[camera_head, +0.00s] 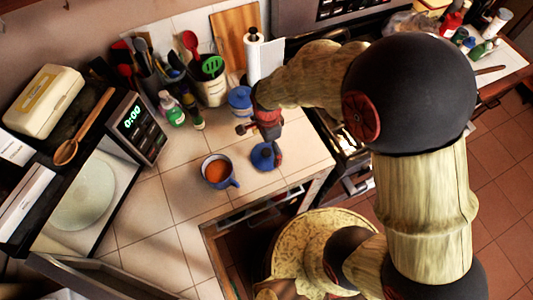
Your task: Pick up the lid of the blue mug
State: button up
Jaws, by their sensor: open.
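The blue mug (217,172) stands upright and open on the tiled counter, with orange-brown contents showing and its handle toward the lower right. A round blue lid (264,157) lies on the counter to the right of the mug, apart from it. My gripper (262,140) is open and hangs over the lid from the upper right. One finger comes down close to the lid's right side. I cannot tell whether it touches the lid.
A blue lidded pot (240,102) stands just behind my gripper. Utensil holders, a green bottle (172,110) and a paper towel roll (265,58) line the back. An open microwave (100,165) is at left. The counter left of the mug is clear.

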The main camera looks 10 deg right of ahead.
aim_at(268, 151)
jog(key=f, duration=0.3)
jog(key=f+b, duration=0.1)
jog(key=f, duration=0.1)
jog(key=shift+w+d+f, duration=0.1)
jog(key=shift+w+f, duration=0.2)
jog(key=c, duration=0.3)
jog(key=c, duration=1)
jog(key=shift+s+d, duration=0.1)
jog(key=shift+s, duration=0.05)
jog(key=c, duration=0.5)
